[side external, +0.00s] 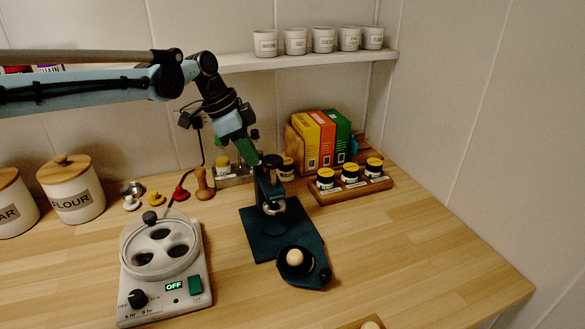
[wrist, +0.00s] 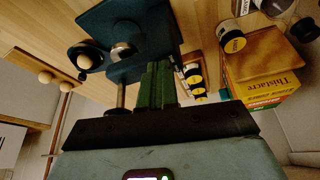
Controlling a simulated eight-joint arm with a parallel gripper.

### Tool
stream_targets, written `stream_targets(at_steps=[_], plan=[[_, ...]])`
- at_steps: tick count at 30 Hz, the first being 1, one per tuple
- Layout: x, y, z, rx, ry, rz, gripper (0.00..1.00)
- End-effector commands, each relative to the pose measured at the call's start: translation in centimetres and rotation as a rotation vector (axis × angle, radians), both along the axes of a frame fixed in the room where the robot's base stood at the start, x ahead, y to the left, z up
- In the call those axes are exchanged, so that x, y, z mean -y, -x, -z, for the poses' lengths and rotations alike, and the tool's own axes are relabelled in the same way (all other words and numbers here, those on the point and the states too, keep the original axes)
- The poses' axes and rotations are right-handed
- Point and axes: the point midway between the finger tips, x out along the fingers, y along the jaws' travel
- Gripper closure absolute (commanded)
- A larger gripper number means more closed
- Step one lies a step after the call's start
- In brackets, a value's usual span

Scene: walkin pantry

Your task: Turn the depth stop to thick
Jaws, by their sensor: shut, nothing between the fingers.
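A dark teal press (side external: 268,195) stands upright on its flat base (side external: 262,240) on the wooden counter. It has a black knob (side external: 272,161) on top and a round metal part lower down. A pale ball sits in a dark cup (side external: 284,262) on the front plate, with a small black knob (side external: 325,275) at that plate's corner. I cannot tell which part is the depth stop, and no thick mark is readable. My gripper (side external: 255,160), with green fingers, is shut and empty, just left of the press's top. In the wrist view the fingers (wrist: 158,75) are together, overlapping the teal base (wrist: 150,30).
A white round-topped appliance (side external: 165,270) reading OFF stands left of the press. A wooden rack (side external: 350,190) of dark jars and bright boxes (side external: 322,140) stand to the right and behind. A wooden tamper (side external: 203,185) is behind.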

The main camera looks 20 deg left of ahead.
Motion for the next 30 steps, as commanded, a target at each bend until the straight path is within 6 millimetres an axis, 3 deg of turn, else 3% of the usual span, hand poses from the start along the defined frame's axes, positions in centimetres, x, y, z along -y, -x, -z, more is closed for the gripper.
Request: stream_targets(at_steps=[30], plan=[[0.82, -1.08, -0.01, 0.001, -0.001, 0.116, 1.00]])
